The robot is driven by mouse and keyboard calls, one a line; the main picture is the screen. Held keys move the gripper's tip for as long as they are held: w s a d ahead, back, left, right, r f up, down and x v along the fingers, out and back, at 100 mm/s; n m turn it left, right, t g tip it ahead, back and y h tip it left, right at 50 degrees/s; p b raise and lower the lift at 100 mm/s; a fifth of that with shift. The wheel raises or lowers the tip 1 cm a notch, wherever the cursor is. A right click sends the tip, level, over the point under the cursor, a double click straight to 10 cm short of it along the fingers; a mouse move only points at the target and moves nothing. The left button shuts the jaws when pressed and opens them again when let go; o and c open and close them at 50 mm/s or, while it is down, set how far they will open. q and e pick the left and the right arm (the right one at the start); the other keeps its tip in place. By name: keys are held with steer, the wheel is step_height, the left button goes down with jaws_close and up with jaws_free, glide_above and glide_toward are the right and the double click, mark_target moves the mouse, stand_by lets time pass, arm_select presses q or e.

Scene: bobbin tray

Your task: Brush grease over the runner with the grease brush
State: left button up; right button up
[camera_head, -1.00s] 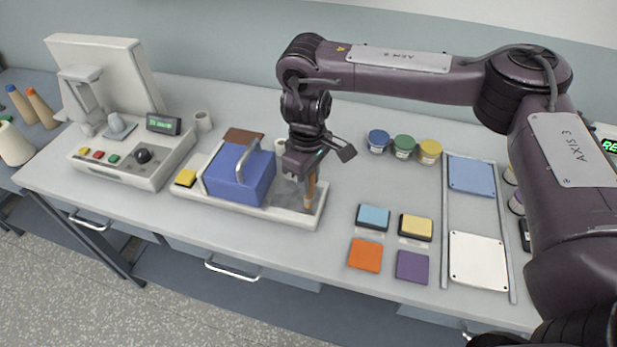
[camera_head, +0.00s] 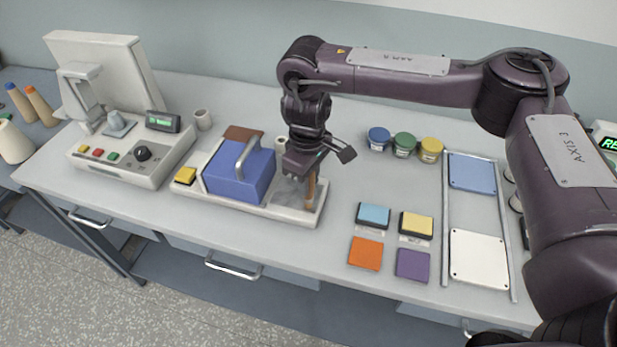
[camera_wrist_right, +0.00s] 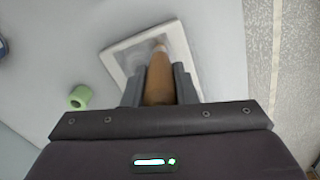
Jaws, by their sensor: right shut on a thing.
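My right gripper (camera_head: 308,172) is shut on the brown handle of the grease brush (camera_head: 310,193), which points down. It is over the right end of a long pale base (camera_head: 262,209). In the right wrist view, the brush handle (camera_wrist_right: 159,82) sits between both fingers of the gripper (camera_wrist_right: 158,88). Its tip is over a grey, streaked surface inside a pale rim (camera_wrist_right: 117,63). I cannot tell whether the bristles touch that surface, or for certain which part is the runner. My left gripper is not in view.
A blue block with a grey handle (camera_head: 240,176) stands on the base, left of the brush. Lidded jars (camera_head: 404,146) stand behind; coloured pads (camera_head: 365,254) and a railed frame (camera_head: 446,215) lie to the right. A console (camera_head: 123,165) is at left.

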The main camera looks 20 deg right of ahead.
steer(key=shift+w+d+r+p, duration=0.1)
steer(key=shift+w+d+p, duration=0.2)
steer(key=shift+w+d, duration=0.6)
steer(key=shift+w, duration=0.25)
steer(key=shift+w+d, duration=0.25)
steer(key=shift+w, duration=0.3)
steer(key=shift+w, duration=0.1)
steer(key=shift+w+d, duration=0.45)
steer(key=shift+w, duration=0.1)
steer(key=shift+s+a+p, duration=0.35)
steer(key=shift+s+p, duration=0.25)
steer(key=shift+p, duration=0.2)
steer(key=shift+s+a, duration=0.1)
steer(key=shift+s, duration=0.05)
steer(key=shift+s+a, duration=0.1)
